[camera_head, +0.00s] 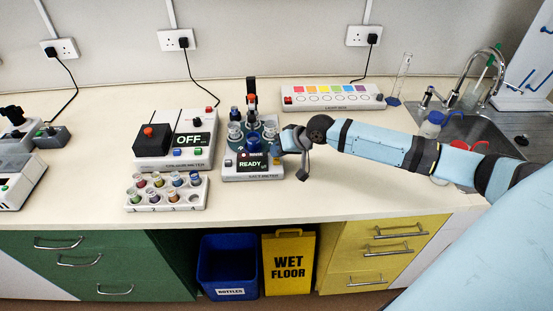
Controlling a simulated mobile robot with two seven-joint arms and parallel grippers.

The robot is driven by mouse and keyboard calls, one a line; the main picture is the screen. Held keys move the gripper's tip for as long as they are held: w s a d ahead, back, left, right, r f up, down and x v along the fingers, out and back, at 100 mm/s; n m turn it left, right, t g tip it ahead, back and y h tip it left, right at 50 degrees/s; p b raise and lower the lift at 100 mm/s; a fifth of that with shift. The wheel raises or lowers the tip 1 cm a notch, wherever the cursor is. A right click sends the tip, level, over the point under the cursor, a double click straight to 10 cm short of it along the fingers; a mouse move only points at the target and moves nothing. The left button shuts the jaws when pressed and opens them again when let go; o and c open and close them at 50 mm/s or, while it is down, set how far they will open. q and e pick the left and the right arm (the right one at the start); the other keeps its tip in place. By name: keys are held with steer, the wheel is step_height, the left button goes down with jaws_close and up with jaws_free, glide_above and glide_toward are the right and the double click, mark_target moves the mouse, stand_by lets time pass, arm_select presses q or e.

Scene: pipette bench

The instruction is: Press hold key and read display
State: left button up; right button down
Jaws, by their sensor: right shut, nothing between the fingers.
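A small white meter (252,178), whose label seems to read salt meter, stands near the front middle of the bench. Its dark display (250,163) reads "READY" in green-white letters. Small coloured keys flank the display; which one is the hold key is too small to tell. A blue round-topped part shows just above it. My right gripper (302,175) is shut and empty, pointing down beside the meter's right end. A gap to the meter seems to show, but depth is unclear. My left gripper is not in view.
Left of the meter is a larger device (150,160) with a red knob and a display reading "OFF". A rack of vials (165,205) stands in front. Bottles stand in a holder behind the meter. A light box (333,105) lies at the back, a sink (490,130) at right.

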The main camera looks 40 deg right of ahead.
mark_target(278, 159)
steer(key=shift+f, duration=0.45)
stand_by(0.5)
steer(key=shift+r, duration=0.1)
steer(key=shift+r+p, duration=0.85)
steer(key=shift+p, duration=0.3)
step_height(278, 159, up, 6)
steer(key=p, duration=0.5)
steer(key=shift+p, duration=0.4)
